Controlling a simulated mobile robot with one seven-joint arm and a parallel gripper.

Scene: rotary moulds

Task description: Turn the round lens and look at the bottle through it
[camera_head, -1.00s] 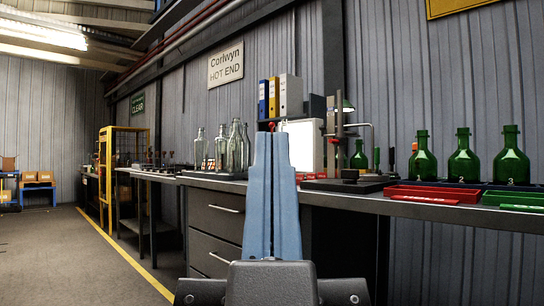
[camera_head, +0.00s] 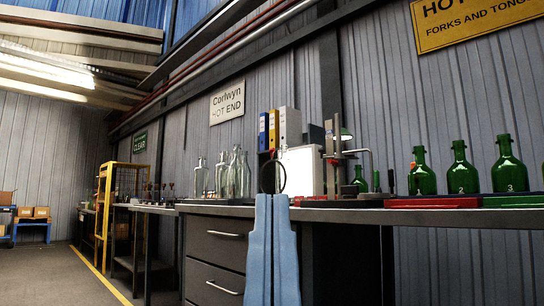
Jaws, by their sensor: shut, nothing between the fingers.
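A round lens (camera_head: 272,177) with a thin dark rim shows just above my fingertips, in front of the bench's back edge area. It faces roughly toward me, and its lower edge is close to or behind the fingertips. My gripper (camera_head: 272,200) has two blue fingers pointing up, shut together and empty. I cannot tell whether they touch the lens. Clear glass bottles (camera_head: 236,175) stand on the bench left of the lens. Green bottles (camera_head: 462,170), some numbered, stand at the right. Another green bottle (camera_head: 359,180) is partly hidden behind a stand. Which bottle the task means is unclear.
The dark bench (camera_head: 340,215) runs across the view, with drawers (camera_head: 215,262) beneath. Red trays (camera_head: 430,203) lie near the green bottles. Open floor (camera_head: 60,275) lies left.

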